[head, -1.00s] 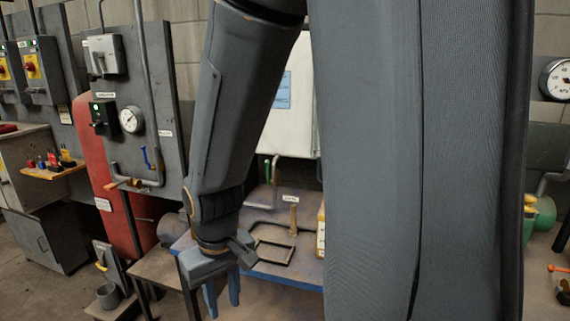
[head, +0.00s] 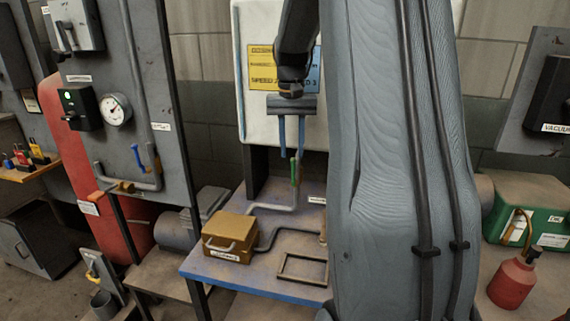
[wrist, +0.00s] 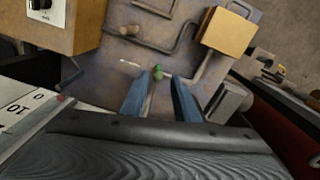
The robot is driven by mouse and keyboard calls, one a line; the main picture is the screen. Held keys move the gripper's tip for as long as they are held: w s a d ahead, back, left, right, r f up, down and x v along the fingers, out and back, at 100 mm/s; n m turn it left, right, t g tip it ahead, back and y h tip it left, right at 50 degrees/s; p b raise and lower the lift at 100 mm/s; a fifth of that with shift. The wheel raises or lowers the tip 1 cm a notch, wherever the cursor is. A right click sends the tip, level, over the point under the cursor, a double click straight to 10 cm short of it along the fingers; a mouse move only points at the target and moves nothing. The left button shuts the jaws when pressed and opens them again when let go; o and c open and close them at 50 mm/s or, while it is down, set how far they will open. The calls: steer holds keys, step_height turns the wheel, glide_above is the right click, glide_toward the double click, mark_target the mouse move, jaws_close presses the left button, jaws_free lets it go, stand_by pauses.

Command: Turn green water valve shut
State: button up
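The green valve handle (head: 295,170) stands upright on a grey pipe that rises from the blue-edged workbench, in front of the white cabinet. In the wrist view the green handle (wrist: 158,71) shows as a small green end near the gap between my fingertips. My gripper (head: 292,152) points down just above the handle in the head view, its two blue fingers apart. The wrist view also shows my gripper (wrist: 160,78) open with nothing clamped. I cannot tell whether either finger touches the handle.
A yellow-brown box (head: 228,240) and a flat frame (head: 303,269) lie on the workbench (head: 250,281). The white cabinet (head: 256,110) stands close behind my gripper. A blue lever (head: 138,156) is on the left panel. A red bottle (head: 514,282) is at right.

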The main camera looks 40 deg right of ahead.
mark_target(293, 160)
steer(key=shift+w+d, duration=0.1)
steer(key=shift+d, duration=0.2)
steer(key=shift+f+p, duration=0.95)
steer(key=shift+f, duration=2.9)
jaws_close()
